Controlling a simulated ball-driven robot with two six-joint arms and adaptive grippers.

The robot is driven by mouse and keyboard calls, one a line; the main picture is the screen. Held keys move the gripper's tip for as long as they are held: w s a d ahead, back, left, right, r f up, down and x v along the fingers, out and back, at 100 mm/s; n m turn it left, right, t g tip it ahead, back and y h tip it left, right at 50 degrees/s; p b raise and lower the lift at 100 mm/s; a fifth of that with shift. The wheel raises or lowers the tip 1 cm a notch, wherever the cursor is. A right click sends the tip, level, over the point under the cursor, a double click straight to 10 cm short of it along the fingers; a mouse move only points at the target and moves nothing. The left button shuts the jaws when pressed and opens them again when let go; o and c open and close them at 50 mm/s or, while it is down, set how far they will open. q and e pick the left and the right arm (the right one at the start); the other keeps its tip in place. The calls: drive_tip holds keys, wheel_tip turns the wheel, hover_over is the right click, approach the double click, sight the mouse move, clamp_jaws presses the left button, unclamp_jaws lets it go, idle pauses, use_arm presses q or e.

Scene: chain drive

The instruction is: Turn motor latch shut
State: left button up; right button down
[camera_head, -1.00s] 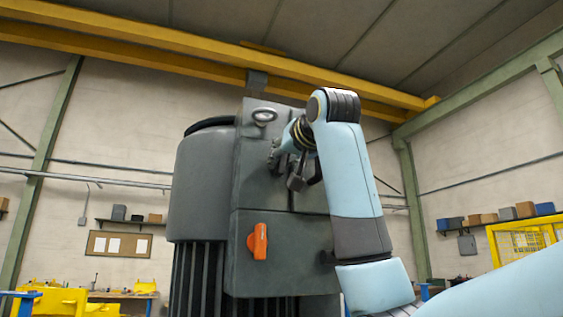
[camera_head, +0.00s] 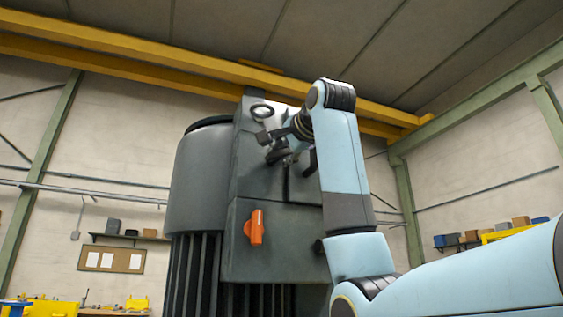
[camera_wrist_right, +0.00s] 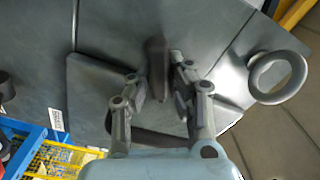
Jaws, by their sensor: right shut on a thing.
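The motor housing (camera_head: 225,185) is a large dark grey machine with a flat front in the head view. The motor latch (camera_wrist_right: 157,58) is a dark upright handle on the grey panel in the right wrist view. My right gripper (camera_wrist_right: 159,82) has its two fingers on either side of the latch and is shut on it. In the head view, my right gripper (camera_head: 272,148) is at the upper part of the motor front, where its fingers and wrist largely hide the latch. My left gripper is not in view.
An orange switch handle (camera_head: 254,228) is on the lower front panel. A metal ring (camera_head: 262,112) stands out at the top of the motor and close to the right gripper in the wrist view (camera_wrist_right: 278,76). A yellow overhead beam (camera_head: 130,55) crosses above.

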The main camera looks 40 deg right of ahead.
drive_tip(key=m+b, duration=0.1)
drive_tip(key=m, duration=0.1)
drive_tip(key=m+b, duration=0.2)
drive_tip(key=shift+f+m, duration=0.4)
drive_tip(key=shift+b, duration=0.3)
drive_tip(key=c, duration=1.2)
unclamp_jaws()
drive_tip(key=shift+d, duration=0.1)
drive_tip(key=shift+c, duration=0.2)
drive_tip(key=shift+s, duration=0.1)
drive_tip(key=v, duration=1.1)
drive_tip(key=shift+s, duration=0.4)
